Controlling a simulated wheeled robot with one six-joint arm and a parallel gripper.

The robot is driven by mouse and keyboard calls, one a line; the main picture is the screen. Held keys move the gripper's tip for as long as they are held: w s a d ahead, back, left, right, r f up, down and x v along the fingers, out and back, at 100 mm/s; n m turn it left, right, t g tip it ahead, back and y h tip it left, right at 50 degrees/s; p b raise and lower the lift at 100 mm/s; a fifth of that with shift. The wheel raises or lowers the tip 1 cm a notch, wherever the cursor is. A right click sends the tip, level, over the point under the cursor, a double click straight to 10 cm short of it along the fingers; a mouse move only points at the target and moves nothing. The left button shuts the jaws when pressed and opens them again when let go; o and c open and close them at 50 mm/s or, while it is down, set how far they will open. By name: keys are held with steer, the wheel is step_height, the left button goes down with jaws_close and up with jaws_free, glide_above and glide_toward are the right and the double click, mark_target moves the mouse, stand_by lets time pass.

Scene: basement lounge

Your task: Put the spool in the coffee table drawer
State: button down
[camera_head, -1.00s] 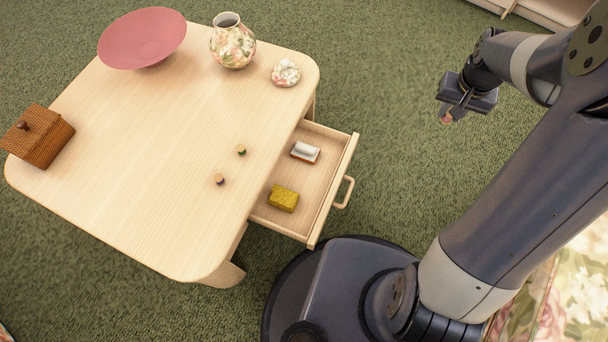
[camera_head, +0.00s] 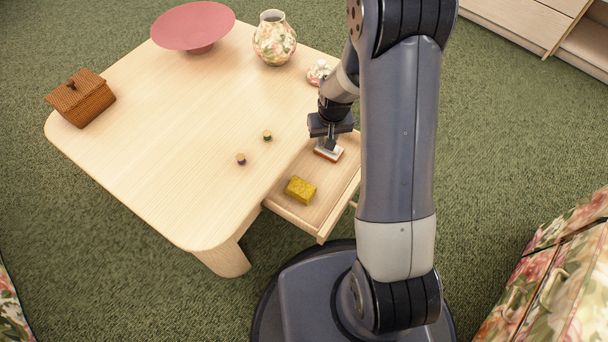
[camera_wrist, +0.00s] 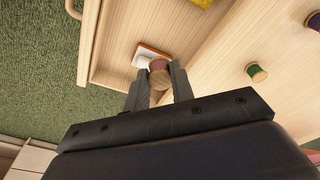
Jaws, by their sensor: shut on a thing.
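My gripper (camera_head: 328,143) is over the open coffee table drawer (camera_head: 318,212), pointing down near its back end. In the wrist view my gripper (camera_wrist: 160,82) is shut on a spool (camera_wrist: 159,68) with a pinkish end face and a tan rim. The head view does not show the held spool clearly. The spool appears in front of a white and orange-brown block (camera_wrist: 146,54) lying in the drawer; whether they touch I cannot tell. Two other spools, one green (camera_head: 267,135) and one purple (camera_head: 241,158), stand on the coffee table top (camera_head: 190,140).
A yellow sponge (camera_head: 301,190) lies in the drawer's front part. On the table are a wicker basket (camera_head: 83,98), a red bowl (camera_head: 193,25), a floral vase (camera_head: 274,38) and a small floral dish (camera_head: 318,72). Floral upholstery (camera_head: 560,270) is at the lower right.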

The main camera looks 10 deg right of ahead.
steer(key=b, duration=0.3)
glide_above(322, 174)
steer(key=f, duration=1.1)
steer(key=shift+s, duration=0.35)
steer(key=shift+f+b, duration=0.8)
steer(key=shift+f, duration=1.15)
steer(key=shift+f, duration=0.2)
steer(key=c, duration=1.2)
jaws_free()
steer(key=shift+r, duration=0.15)
step_height(322, 174, up, 12)
steer(key=s+p, duration=0.1)
steer(key=p, duration=0.3)
steer(key=shift+s+p, duration=0.4)
steer(key=shift+d, duration=0.1)
